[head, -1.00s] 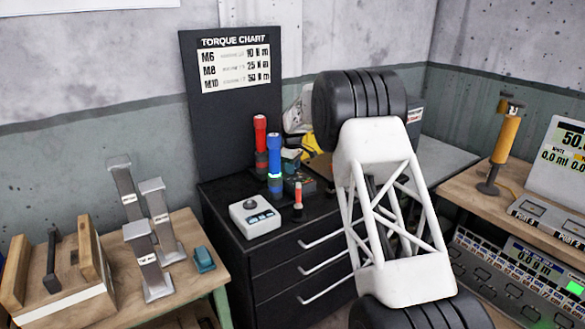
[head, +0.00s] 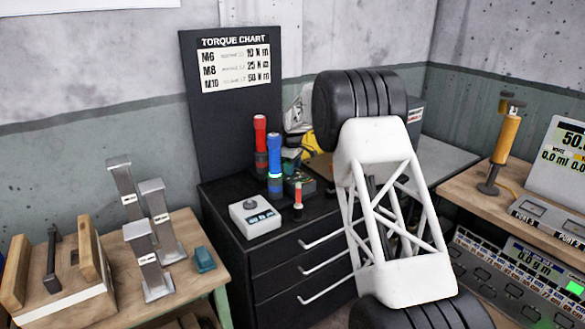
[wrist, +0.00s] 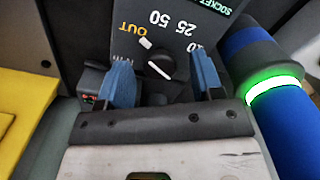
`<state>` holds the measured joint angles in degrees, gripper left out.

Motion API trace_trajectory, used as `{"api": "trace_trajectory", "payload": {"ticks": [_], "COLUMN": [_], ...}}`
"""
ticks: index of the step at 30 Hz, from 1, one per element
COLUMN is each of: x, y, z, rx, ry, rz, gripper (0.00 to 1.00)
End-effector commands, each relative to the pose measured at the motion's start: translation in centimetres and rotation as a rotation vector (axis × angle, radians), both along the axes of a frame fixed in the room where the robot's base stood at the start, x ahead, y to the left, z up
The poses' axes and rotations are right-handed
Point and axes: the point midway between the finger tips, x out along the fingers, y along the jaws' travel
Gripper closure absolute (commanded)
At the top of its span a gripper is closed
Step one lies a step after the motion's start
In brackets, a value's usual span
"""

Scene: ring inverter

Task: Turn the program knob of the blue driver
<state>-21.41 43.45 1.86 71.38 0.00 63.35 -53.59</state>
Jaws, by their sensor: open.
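The blue driver (head: 275,160) stands upright on the black cabinet, with a lit green ring near its lower part. It also shows at the right of the wrist view (wrist: 236,60), beside my gripper. My gripper (wrist: 160,62) is open, with its blue fingers apart. A dark round knob (wrist: 160,66) with a white pointer mark shows between the fingers. It is on a dark panel (wrist: 185,25) marked OUT, 50, 25, 10 and SOCKET, upside down in this view. Contact with the knob cannot be told. In the head view my arm hides my gripper.
A red driver (head: 261,140) stands just behind the blue one. A yellow object (wrist: 25,110) lies at the left of the wrist view.

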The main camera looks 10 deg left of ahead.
Motion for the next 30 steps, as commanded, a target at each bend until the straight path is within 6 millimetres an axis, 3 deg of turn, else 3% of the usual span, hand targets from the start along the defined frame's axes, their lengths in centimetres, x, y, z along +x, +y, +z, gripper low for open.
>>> {"api": "trace_trajectory", "payload": {"ticks": [18,30], "x": [0.0,0.0], "y": [0.0,0.0], "z": [6.5,7.6], "rx": [0.001,0.000], "ry": [-0.001,0.000], "rz": [0.000,0.000], "gripper": [0.39,0.39]}}
